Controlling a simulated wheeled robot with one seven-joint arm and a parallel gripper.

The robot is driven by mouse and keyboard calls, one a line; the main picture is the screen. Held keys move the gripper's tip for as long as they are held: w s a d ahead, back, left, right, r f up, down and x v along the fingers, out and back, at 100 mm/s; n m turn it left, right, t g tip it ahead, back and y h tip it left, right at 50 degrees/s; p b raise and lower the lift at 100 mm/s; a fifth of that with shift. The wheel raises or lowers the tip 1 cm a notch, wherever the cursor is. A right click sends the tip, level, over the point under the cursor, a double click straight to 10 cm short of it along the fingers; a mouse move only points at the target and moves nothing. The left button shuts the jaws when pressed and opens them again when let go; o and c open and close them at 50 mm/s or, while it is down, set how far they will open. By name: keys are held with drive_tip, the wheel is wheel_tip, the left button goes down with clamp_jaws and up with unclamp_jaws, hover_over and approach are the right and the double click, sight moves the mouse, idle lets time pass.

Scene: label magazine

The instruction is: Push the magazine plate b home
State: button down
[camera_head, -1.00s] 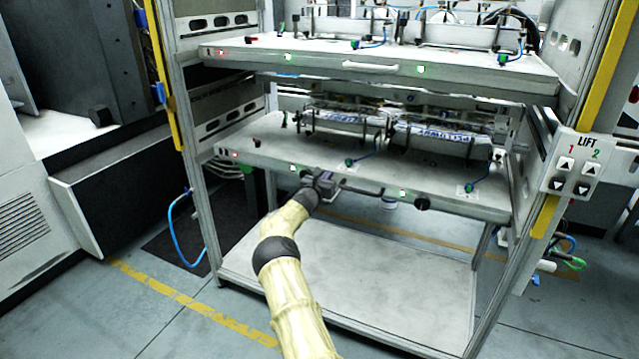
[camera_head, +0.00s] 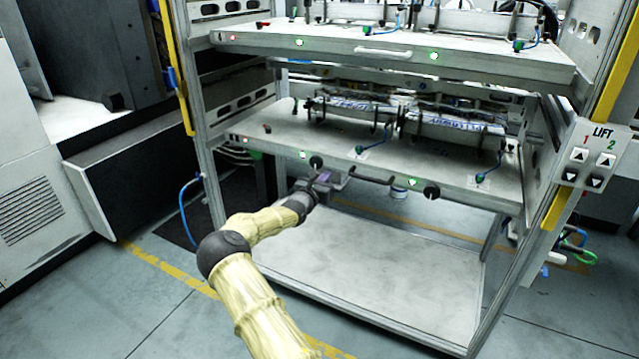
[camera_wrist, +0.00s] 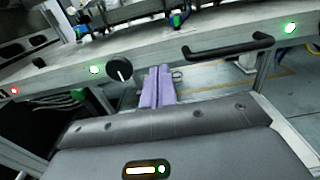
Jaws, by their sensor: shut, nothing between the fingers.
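The lower magazine plate (camera_head: 285,140), which I take as plate b, is a light grey shelf in the rack. Its front edge carries a black bar handle (camera_head: 372,181), black knobs (camera_head: 431,193) and small lights. The handle also shows in the wrist view (camera_wrist: 228,46). My gripper (camera_head: 328,180) is shut and empty, just in front of and below the plate's front edge, left of the handle. In the wrist view its purple fingers (camera_wrist: 157,86) lie together, right of a black knob (camera_wrist: 119,69). Contact with the plate cannot be told.
An upper plate (camera_head: 330,43) with a white handle sits above. Rollers with printed labels (camera_head: 455,124) stand on the lower plate. A LIFT button panel (camera_head: 592,160) is on the right post. The rack's bottom shelf (camera_head: 380,260) is bare.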

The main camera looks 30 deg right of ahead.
drive_tip(key=shift+w+v, duration=0.25)
drive_tip(key=shift+v, duration=1.6)
drive_tip(key=shift+a, duration=0.25)
drive_tip(key=s+a+f+m+g+y, duration=0.1)
drive_tip(key=s+f+m+g+y, duration=0.1)
drive_tip(key=s+m+g, duration=0.4)
drive_tip(key=s+a+f+m+g+y, duration=0.2)
drive_tip(key=s+m, duration=0.6)
drive_tip(key=s, duration=0.3)
drive_tip(key=s+a+r+m+y, duration=0.2)
drive_tip(key=s+a+m+y, duration=0.15)
drive_tip(key=s+a, duration=0.5)
drive_tip(key=s+a+r+m+t+y, duration=0.1)
drive_tip(key=s+a+r+m+y, duration=0.25)
drive_tip(key=a, duration=0.85)
drive_tip(key=s+a+m+y, duration=0.3)
drive_tip(key=s+a+y, duration=0.1)
drive_tip(key=s+a, duration=0.5)
wheel_tip(320, 180, up, 27)
drive_tip(key=w+p, duration=0.1)
drive_tip(key=p, duration=2.6)
drive_tip(key=shift+w+a+f+p, duration=0.15)
drive_tip(key=shift+w+p, duration=0.2)
